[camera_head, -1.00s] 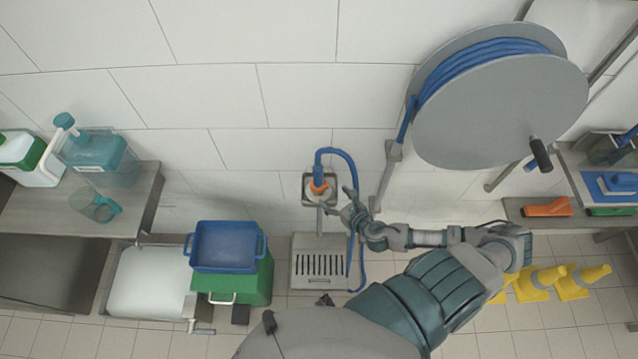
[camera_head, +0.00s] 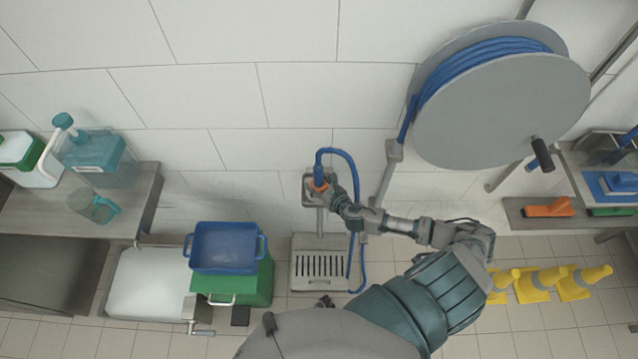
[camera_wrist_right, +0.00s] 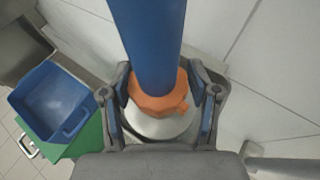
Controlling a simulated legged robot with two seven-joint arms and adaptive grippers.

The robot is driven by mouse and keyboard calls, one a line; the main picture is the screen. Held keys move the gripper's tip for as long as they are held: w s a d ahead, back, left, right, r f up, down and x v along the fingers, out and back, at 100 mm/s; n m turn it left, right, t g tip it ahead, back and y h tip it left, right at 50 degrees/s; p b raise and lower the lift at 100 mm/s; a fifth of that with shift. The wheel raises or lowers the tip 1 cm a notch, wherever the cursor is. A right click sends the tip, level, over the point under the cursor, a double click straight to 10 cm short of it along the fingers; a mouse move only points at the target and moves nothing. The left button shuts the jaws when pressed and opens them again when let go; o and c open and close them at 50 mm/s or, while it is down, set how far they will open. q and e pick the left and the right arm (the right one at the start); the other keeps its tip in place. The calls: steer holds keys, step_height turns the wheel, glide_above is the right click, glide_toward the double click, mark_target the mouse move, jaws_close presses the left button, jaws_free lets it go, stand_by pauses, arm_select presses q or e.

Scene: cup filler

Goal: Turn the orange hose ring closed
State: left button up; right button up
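The orange hose ring (camera_head: 317,188) sits below the blue hose end at the wall fitting. In the right wrist view the orange ring (camera_wrist_right: 155,101) has a small lug on its right side and surrounds the base of the blue hose (camera_wrist_right: 148,40). My right gripper (camera_head: 328,191) is at the ring, coming from the right. In the wrist view its two fingers (camera_wrist_right: 162,82) stand on either side of the ring, spread apart. A narrow gap shows at the right finger; contact at the left is unclear. My left gripper cannot be made out.
A grey grated drain box (camera_head: 319,272) stands below the fitting. A blue tub (camera_head: 225,248) on a green crate (camera_head: 258,285) is to its left. A large hose reel (camera_head: 500,110) is on the wall at upper right.

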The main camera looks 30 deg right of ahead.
steer(key=shift+a, duration=0.1)
steer(key=c, duration=0.5)
